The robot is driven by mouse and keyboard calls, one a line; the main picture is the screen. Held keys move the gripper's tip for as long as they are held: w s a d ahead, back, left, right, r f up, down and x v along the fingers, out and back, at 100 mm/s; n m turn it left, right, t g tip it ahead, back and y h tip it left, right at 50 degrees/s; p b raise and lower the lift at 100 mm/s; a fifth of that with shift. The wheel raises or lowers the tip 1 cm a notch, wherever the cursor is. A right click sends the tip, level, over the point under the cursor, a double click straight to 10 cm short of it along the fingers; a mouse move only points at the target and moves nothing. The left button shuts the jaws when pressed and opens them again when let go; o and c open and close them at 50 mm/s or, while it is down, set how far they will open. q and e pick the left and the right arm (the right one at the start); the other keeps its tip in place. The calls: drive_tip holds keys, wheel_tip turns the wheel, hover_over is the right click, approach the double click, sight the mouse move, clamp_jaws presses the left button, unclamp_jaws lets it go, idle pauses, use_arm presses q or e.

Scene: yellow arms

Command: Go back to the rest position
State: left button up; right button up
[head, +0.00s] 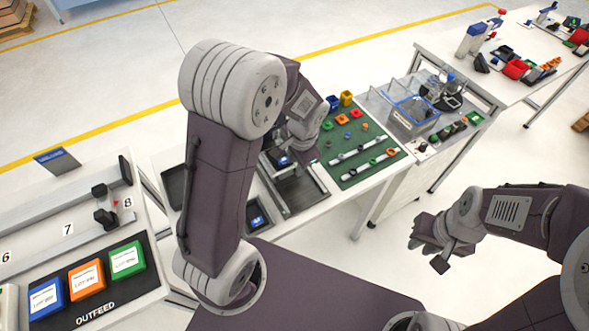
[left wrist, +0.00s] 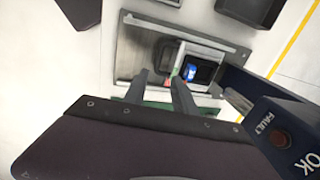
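My left gripper (head: 284,163) reaches over the workbench, above a grey metal fixture (head: 300,192); my arm hides much of it in the head view. In the left wrist view its two fingers (left wrist: 158,88) are spread apart with nothing between them. Beyond the fingertips lies the fixture's grey plate (left wrist: 135,50), with a dark square holder bearing a small blue part (left wrist: 190,71). My right gripper (head: 428,250) hangs over open floor right of the bench, its fingers apart and empty.
A green mat (head: 365,176) with coloured parts lies right of the fixture. An outfeed panel (head: 88,283) with blue, orange and green blocks is at the lower left. A dark box (left wrist: 283,135) labelled FAULT and OK is close on the right in the wrist view.

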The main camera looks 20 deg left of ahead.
use_arm(q)
drive_tip(key=shift+r, duration=0.5)
drive_tip(key=s+n+h, duration=0.1)
drive_tip(key=s+n, duration=0.6)
drive_tip(key=s, duration=0.4)
drive_tip(key=shift+d+f+n+h, duration=0.15)
drive_tip(key=shift+f+n+h, duration=0.1)
drive_tip(key=shift+n+h, duration=0.15)
drive_tip(key=shift+s, duration=0.1)
idle(1.2)
